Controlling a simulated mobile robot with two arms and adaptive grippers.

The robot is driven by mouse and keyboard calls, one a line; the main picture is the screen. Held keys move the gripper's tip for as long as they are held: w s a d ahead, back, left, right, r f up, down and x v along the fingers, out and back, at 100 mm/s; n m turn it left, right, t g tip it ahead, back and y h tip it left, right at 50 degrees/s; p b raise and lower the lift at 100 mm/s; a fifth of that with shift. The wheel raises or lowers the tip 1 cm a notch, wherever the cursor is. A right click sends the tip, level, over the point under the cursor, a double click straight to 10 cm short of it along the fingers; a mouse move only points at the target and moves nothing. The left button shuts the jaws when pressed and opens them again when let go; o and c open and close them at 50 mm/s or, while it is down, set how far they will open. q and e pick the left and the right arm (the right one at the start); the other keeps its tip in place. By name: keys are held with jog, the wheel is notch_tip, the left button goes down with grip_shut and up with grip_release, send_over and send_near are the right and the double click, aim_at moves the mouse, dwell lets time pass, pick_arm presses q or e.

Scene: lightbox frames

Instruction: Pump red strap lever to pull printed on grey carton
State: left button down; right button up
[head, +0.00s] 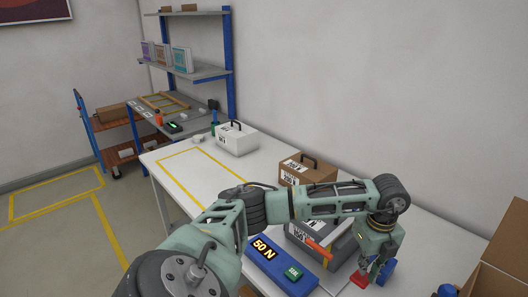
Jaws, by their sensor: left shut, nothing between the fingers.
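A grey carton (302,236) with a white printed label stands on the white table, partly hidden behind my left arm. An orange-red bar (318,247) lies slantwise across its front; I cannot tell whether it is the strap lever. My left gripper (372,274) points down at the carton's right, shut and empty. A small red piece (359,281) and a blue piece (386,272) show at its fingertips; I cannot tell whether they touch the gripper. My right gripper is out of view.
A blue unit (268,262) reading "50 N" sits left of the carton. A brown handled box (308,173) and a white handled box (236,138) stand farther back. A cardboard box (505,250) is at the right edge. The yellow-outlined table area (195,170) is clear.

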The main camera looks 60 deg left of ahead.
aim_at(360, 282)
pick_arm(q)
jog(key=shift+f+b, duration=2.35)
jog(key=shift+f, duration=1.1)
jog(key=shift+r+p, duration=2.55)
jog(key=shift+r, duration=1)
jog(key=shift+f, duration=0.1)
jog(key=shift+f+b, duration=2.6)
jog(key=shift+f, duration=0.9)
jog(key=shift+r+p, duration=2.5)
jog(key=shift+r, duration=1.05)
